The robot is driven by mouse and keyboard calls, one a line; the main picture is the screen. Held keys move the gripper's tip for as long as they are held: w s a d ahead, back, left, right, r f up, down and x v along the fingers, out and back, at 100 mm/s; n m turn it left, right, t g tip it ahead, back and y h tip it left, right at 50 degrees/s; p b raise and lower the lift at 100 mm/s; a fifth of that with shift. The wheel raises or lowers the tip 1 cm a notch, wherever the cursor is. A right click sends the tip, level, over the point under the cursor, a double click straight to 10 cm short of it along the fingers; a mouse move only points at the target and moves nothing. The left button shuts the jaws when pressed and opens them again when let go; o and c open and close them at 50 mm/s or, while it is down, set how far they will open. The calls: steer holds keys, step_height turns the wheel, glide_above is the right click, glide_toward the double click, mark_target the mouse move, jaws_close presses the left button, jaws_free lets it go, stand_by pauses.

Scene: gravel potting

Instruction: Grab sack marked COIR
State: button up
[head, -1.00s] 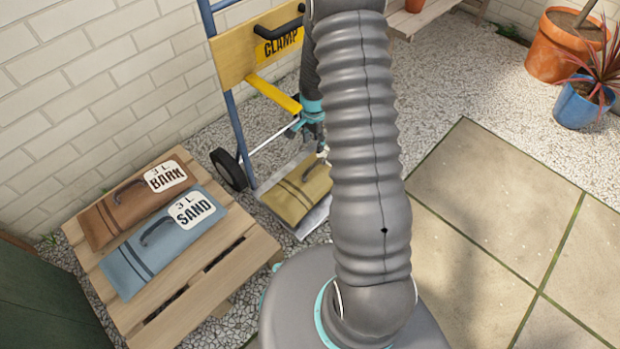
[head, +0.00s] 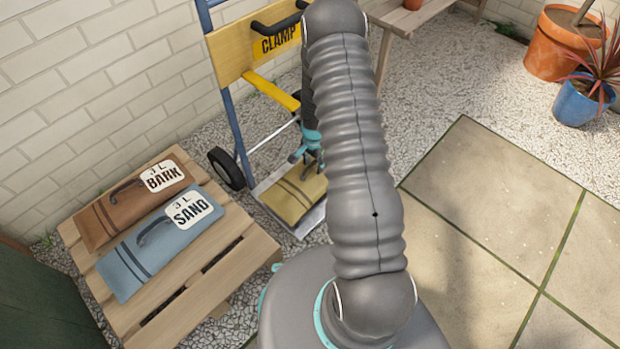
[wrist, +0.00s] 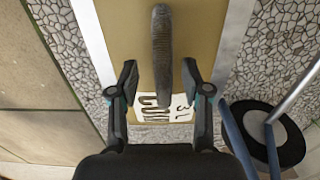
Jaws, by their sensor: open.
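An olive-tan sack (head: 287,205) lies on the metal foot plate of the hand truck. In the wrist view the sack (wrist: 205,25) fills the middle, with a dark upright handle (wrist: 161,50) and a white label (wrist: 168,112) upside down. The label shows "3 L" and letters starting "CO", partly hidden. My gripper (wrist: 159,80) is open and empty, one finger on each side of the handle in that view. In the head view my gripper (head: 308,160) is close above the sack. Whether the fingers touch it I cannot tell.
The hand truck (head: 232,55) with a CLAMP board stands by the brick wall, its black wheel (head: 227,169) to the left. A brown BARK sack (head: 110,213) and a blue SAND sack (head: 140,265) lie on a wooden pallet table (head: 255,253). Paving at right is clear.

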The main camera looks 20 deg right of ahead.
steer(key=shift+f, duration=0.35)
jaws_close()
